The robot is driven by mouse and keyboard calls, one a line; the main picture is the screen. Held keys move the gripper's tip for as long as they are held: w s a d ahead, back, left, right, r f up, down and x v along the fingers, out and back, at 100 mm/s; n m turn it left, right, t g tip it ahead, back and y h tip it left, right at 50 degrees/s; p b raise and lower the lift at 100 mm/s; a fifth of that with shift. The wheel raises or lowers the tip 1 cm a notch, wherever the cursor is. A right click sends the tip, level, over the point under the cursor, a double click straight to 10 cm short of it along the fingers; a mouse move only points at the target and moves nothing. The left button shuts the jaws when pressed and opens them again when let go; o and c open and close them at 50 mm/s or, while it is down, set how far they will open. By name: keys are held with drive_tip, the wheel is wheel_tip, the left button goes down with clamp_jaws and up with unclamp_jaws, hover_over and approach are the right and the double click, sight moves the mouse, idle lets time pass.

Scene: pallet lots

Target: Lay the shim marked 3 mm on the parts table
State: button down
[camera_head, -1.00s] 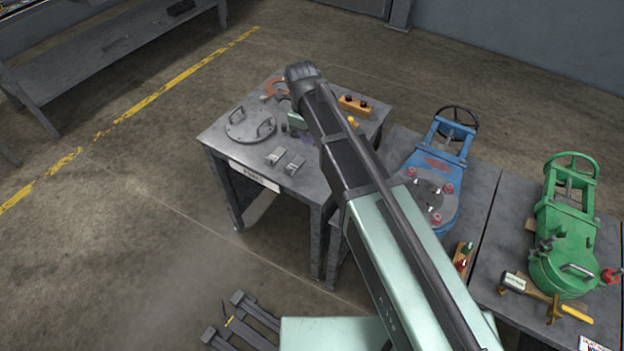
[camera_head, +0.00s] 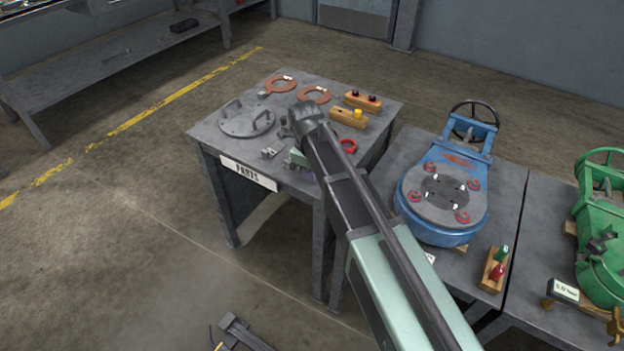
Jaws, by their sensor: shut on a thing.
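The grey parts table (camera_head: 215,152), with a PARTS sign on its front edge, stands left of centre. My arm reaches over its front right part. The spot right of that plate is covered by my wrist. I cannot identify the 3 mm shim.
The table also holds a round grey cover (camera_head: 245,120) with handles, two orange-brown rings (camera_head: 281,85) (camera_head: 314,95), wooden blocks (camera_head: 363,101) (camera_head: 348,117) and a red ring (camera_head: 348,146). A blue valve body (camera_head: 440,200) and a green one (camera_head: 600,245) stand to the right.

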drive_tip(key=shift+f, duration=0.1)
drive_tip(key=c, duration=1.2)
unclamp_jaws()
drive_tip(key=shift+o, duration=0.2)
wheel_tip(320, 180, up, 13)
drive_tip(key=a+p, duration=0.1)
drive_tip(key=p, duration=1.1)
drive_tip(key=shift+w+f, duration=0.2)
drive_tip(key=shift+w, duration=0.2)
drive_tip(key=shift+f, duration=0.1)
drive_tip(key=s+d+n+y, duration=0.1)
drive_tip(key=s+d+n, duration=1.7)
drive_tip(key=n, duration=0.6)
wheel_tip(320, 180, up, 8)
drive_tip(key=w+p, duration=0.1)
drive_tip(key=p, duration=0.7)
drive_tip(key=shift+w+d+t, duration=0.15)
drive_tip(key=shift+d+t, duration=0.25)
